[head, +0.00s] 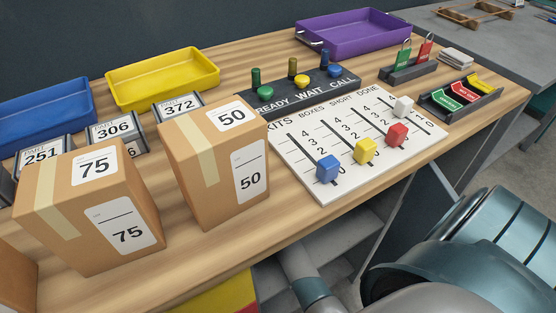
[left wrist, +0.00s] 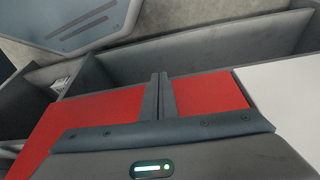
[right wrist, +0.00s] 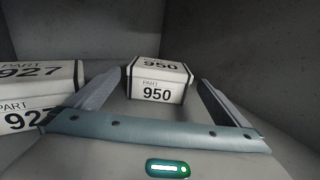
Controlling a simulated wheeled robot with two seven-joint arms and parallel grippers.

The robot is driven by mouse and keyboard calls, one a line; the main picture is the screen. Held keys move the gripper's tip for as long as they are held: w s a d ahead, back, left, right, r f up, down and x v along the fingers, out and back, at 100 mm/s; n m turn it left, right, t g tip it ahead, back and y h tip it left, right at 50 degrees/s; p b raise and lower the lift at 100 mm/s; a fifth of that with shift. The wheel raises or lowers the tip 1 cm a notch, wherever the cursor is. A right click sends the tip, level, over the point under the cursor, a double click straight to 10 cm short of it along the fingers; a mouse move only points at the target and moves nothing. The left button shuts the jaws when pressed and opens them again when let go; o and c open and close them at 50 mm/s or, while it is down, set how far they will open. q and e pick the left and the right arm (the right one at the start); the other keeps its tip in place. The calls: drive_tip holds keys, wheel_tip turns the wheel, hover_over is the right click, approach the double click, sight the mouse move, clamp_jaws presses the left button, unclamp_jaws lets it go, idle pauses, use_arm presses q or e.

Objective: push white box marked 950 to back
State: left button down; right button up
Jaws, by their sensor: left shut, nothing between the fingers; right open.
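The white box marked 950 (right wrist: 158,82) shows in the right wrist view, upright, with black edges and its label facing me. It stands in a dark grey compartment. My right gripper (right wrist: 158,76) is open, with one finger at each side of the box in the picture. I cannot tell whether it touches the box. My left gripper (left wrist: 160,78) is shut and empty in the left wrist view, away from this box. The head view shows neither gripper nor this box.
White boxes marked 927 (right wrist: 38,88) are close to the left of my right gripper. Grey walls (right wrist: 245,40) enclose the compartment. Red surfaces (left wrist: 100,115) and grey dividers (left wrist: 200,45) lie near my left gripper. The workbench (head: 290,220) carries cartons (head: 215,160), trays (head: 160,75) and a counting board (head: 330,190).

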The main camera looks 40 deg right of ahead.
drive_tip(key=v, duration=1.2)
drive_tip(key=shift+s, duration=0.1)
